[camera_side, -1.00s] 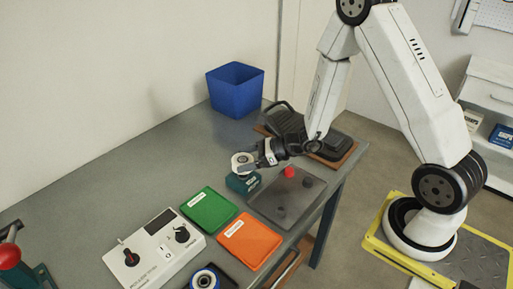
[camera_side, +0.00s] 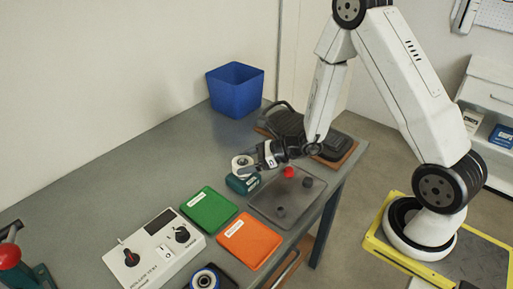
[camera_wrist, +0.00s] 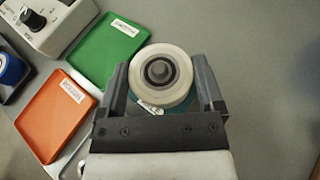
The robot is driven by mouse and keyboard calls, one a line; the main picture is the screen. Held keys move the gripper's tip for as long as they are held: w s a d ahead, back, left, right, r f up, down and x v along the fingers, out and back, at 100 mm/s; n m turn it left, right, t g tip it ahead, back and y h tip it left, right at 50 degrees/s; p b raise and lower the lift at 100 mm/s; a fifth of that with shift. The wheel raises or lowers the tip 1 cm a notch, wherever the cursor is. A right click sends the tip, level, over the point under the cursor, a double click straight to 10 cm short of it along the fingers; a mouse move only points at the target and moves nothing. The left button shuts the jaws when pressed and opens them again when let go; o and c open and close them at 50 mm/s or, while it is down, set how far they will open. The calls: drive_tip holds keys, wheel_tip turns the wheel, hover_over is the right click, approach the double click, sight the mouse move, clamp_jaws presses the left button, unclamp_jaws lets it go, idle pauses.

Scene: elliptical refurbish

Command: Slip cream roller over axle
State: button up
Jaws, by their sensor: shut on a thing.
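The cream roller (camera_wrist: 160,52) is between the two fingers of my gripper (camera_wrist: 162,84) in the wrist view, with its round face toward the camera. A grey round tip, apparently the axle (camera_wrist: 159,70), shows within its dark centre. In the side view the roller (camera_side: 241,162) sits low over the teal block (camera_side: 243,185), and my gripper (camera_side: 258,162) reaches it from the right. The block (camera_wrist: 142,106) shows only in part beneath the roller in the wrist view. I cannot tell how far the roller is down on the axle.
A green tray (camera_side: 209,210) and an orange tray (camera_side: 249,241) lie in front of the block. A grey tray (camera_side: 262,206) with a red knob (camera_side: 289,172) and dark pieces is to the right. A white control box (camera_side: 154,248) stands front left; a blue bin (camera_side: 235,88) stands behind.

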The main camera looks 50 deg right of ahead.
drive_tip(key=shift+f, duration=0.1)
drive_tip(key=o, duration=1.1)
drive_tip(key=shift+v, duration=5.5)
drive_tip(key=shift+s+f, duration=0.1)
